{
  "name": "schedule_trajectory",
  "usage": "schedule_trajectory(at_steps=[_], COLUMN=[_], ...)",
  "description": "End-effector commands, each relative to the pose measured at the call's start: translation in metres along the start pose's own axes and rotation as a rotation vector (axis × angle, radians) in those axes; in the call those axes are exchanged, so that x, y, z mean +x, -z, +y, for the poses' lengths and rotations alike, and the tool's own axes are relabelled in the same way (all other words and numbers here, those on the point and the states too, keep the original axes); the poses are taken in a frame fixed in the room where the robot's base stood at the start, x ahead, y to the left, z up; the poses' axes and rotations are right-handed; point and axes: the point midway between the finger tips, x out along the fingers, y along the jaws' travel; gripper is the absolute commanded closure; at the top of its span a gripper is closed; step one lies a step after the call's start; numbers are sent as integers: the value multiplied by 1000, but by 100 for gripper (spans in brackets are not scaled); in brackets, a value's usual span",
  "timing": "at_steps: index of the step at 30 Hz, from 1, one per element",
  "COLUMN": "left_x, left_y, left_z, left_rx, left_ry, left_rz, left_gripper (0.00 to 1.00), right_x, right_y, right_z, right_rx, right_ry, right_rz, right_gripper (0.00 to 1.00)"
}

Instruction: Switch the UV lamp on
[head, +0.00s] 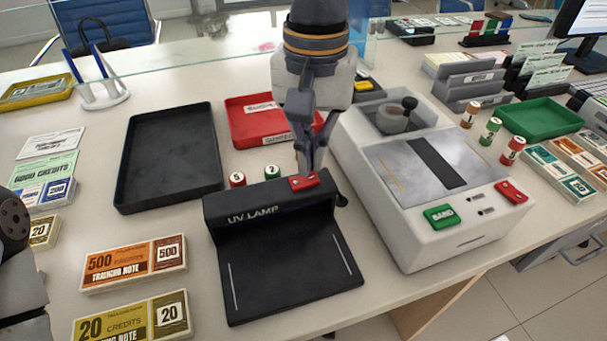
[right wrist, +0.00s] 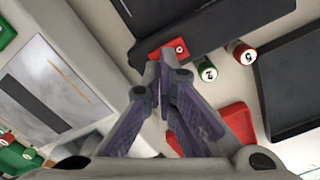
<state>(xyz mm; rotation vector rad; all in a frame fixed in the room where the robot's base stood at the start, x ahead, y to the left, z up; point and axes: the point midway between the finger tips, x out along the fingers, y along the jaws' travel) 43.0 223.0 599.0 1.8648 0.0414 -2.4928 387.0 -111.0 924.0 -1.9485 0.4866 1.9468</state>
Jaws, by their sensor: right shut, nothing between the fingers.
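The black UV lamp (head: 250,213) stands mid-counter, its flat base (head: 290,275) toward me. A red rocker switch (head: 304,182) sits on top of its hood near the right end; it also shows in the right wrist view (right wrist: 178,48). My right gripper (head: 308,168) points down with its fingers shut and empty. Its tips are right at the switch, overlapping its back edge in the picture; I cannot tell whether they press it. In the right wrist view the closed tips (right wrist: 160,66) partly cover the switch. No glow shows under the hood.
A white counting machine (head: 425,185) stands close on the right. Behind the lamp are small numbered rolls (head: 272,172) and a red tray (head: 250,125). A black tray (head: 170,155) lies back left. Banded notes (head: 135,264) lie left. Part of my left arm shows at the left edge.

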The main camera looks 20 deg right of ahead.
Motion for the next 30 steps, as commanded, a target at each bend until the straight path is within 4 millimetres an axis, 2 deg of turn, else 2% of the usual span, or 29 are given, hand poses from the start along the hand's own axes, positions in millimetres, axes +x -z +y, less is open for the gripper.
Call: schedule_trajectory(at_steps=[30], left_x=[0], left_y=[0], left_z=[0], left_rx=[0], left_ry=[0], left_rz=[0], left_gripper=[60], right_x=[12], right_y=[0], right_z=[0], right_rx=[0], right_ry=[0], right_rz=[0], right_gripper=[100])
